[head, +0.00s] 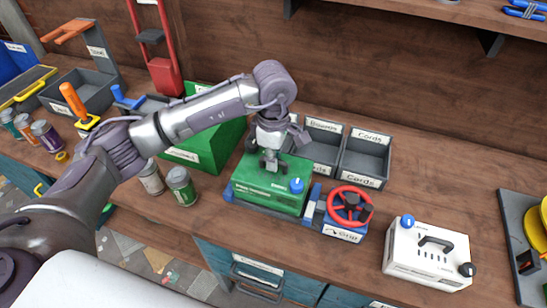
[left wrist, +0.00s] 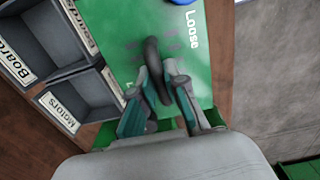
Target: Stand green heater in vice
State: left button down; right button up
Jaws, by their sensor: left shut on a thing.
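The green heater (head: 262,196), a flat-fronted green box with a blue knob and a dark top handle, is at the middle of the bench. It looks upright, between the blue jaws of the vice (head: 345,234); I cannot tell whether it rests on the vice's bed. The vice has a red handwheel and a "Grip" label on its right end. My left gripper (head: 270,163) is above the heater, shut on its handle. In the left wrist view the fingers (left wrist: 160,98) flank the dark handle (left wrist: 153,65) over the green top (left wrist: 120,30), marked "Loose". My right gripper is out of view.
Grey bins (head: 365,158) stand behind the vice. A white box with a handle (head: 425,256) is to the right. Jars (head: 181,188) and a larger green box (head: 205,153) are to the left. Bare bench lies between the vice and white box.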

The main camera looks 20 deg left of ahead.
pick_arm(q)
jog(key=shift+f+b, duration=1.35)
jog(key=shift+f, duration=0.05)
jog(key=c, duration=1.1)
grip_release()
